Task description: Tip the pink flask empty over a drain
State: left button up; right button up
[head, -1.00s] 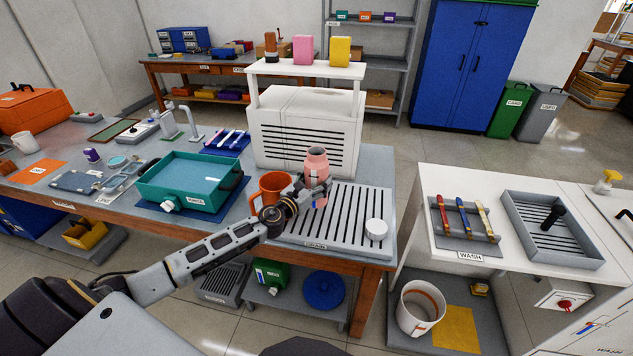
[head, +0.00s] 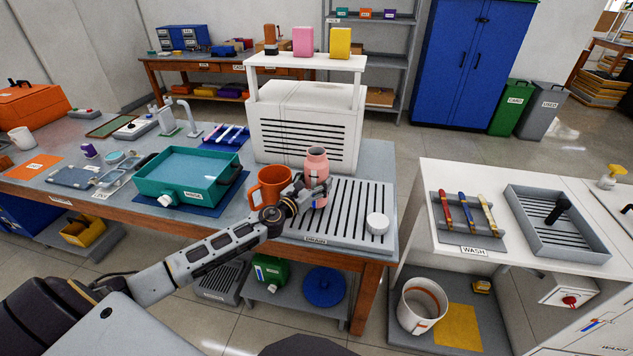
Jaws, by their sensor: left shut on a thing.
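The pink flask (head: 317,163) stands upright at the left part of the grey slatted drain tray (head: 345,225), which is labelled DRAIN. My left gripper (head: 318,191) is shut on the flask's body from the front left. The gripper hides part of the flask's lower side, and I cannot tell whether its base touches the tray. A second slatted grey drain basin (head: 590,243) sits in the white counter at the right. My right gripper is not in view.
An orange mug (head: 270,183) stands just left of the flask, close to my left gripper. A white round cap (head: 377,223) lies on the tray's right side. A teal basin (head: 188,180) is further left. A white slotted cabinet (head: 305,125) stands behind.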

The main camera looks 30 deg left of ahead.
pick_arm(q)
jog(key=shift+f+b, duration=0.35)
jog(key=shift+f, duration=0.1)
jog(key=shift+d, duration=0.15)
jog(key=shift+d+r+n, duration=0.25)
jog(key=shift+d+n, duration=0.15)
jog(key=shift+n, duration=0.1)
jog(key=shift+s+d+r+n, duration=0.1)
jog(key=shift+s+d+n, duration=0.05)
jog(key=shift+d+n, duration=0.25)
jog(key=shift+d+n+p, duration=0.3)
jog(key=shift+d+n, duration=0.15)
jog(key=shift+n, duration=0.05)
jog(key=shift+s+d+n, duration=0.1)
jog(key=shift+d+n, duration=0.3)
jog(key=shift+s+d+f+n+b, duration=0.15)
jog(key=shift+d+n+b, duration=0.15)
jog(key=shift+d+n, duration=0.6)
jog(key=shift+s+d+f+n+b, duration=0.15)
jog(key=shift+d+n+b, duration=0.3)
jog(key=shift+n, duration=0.7)
jog(key=shift+s+d+f+n+b, duration=0.1)
jog(key=shift+d+f+n+b, duration=0.1)
jog(key=shift+d+n, duration=0.7)
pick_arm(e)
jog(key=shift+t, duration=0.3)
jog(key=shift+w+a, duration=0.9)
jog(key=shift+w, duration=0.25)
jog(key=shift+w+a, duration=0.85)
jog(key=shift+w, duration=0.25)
